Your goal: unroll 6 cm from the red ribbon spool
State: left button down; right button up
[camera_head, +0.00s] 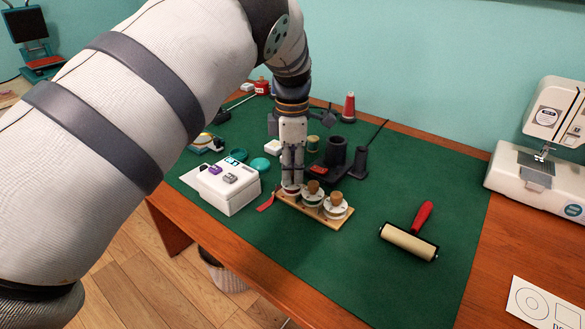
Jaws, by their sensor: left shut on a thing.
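A wooden stand (322,217) near the front edge of the green mat carries three white-topped spools in a row. The red ribbon spool (291,191) is the leftmost. A short red ribbon tail (265,204) sticks out to its left. My left gripper (292,183) points straight down over this spool and is shut on its top, hiding the knob there. The middle spool (313,199) is green and the right spool (336,210) is pale; both show brown knobs. My right gripper is not in view.
A white box with buttons (229,192) stands close left of the stand. A dark cylinder holder (335,153) is behind it. A red-handled roller (408,242) lies to the right, and a sewing machine (543,150) stands far right. The mat's front right is clear.

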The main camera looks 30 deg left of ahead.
aim_at(292, 173)
pick_arm(q)
jog(key=shift+n, duration=0.4)
jog(key=c, duration=1.4)
grip_release()
jog(key=shift+c, duration=0.2)
jog(key=shift+r, duration=0.1)
notch_tip(292, 173, up, 12)
